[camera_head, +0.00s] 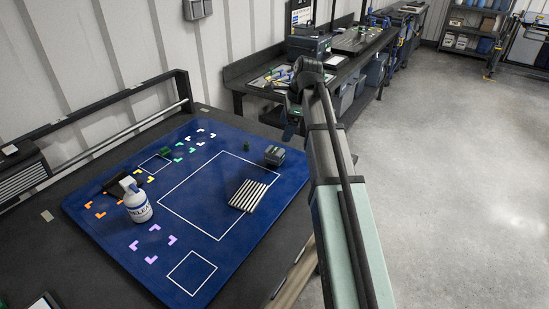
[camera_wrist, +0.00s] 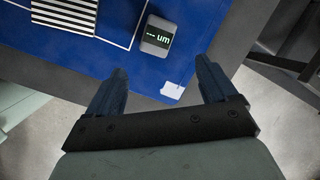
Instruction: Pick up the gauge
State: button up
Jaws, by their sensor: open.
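The gauge (camera_head: 275,155) is a small dark box near the far right edge of the blue mat (camera_head: 110,215). In the wrist view the gauge (camera_wrist: 158,36) shows a lit display reading "--- um". My gripper (camera_wrist: 158,85) is open and empty, its two blue fingers spread apart. The gauge lies beyond the fingertips in that view, apart from them. In the head view my arm reaches along the right side of the mat, and the fingertips are hard to make out there.
Coloured corner marks and white outlines cover the mat. A workbench (camera_head: 330,62) stands behind.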

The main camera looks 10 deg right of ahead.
aim_at(275, 150)
jog(key=f+m, duration=0.2)
jog(key=w+a+f+m, duration=0.1)
jog(key=f+m, duration=0.1)
jog(key=f, duration=0.1)
jog(key=a+f+m, duration=0.1)
jog(key=f+m, duration=0.1)
jog(key=f, duration=0.1)
jog(key=shift+w+f, duration=0.1)
jog(key=shift+w, duration=0.25)
jog(key=shift+a+x, duration=0.2)
jog(key=shift+x, duration=1.1)
jog(key=shift+a+x, duration=0.15)
jog(key=shift+x, duration=1.2)
jog(key=shift+s, duration=0.1)
jog(key=shift+c, duration=0.3)
jog(key=c, duration=1.1)
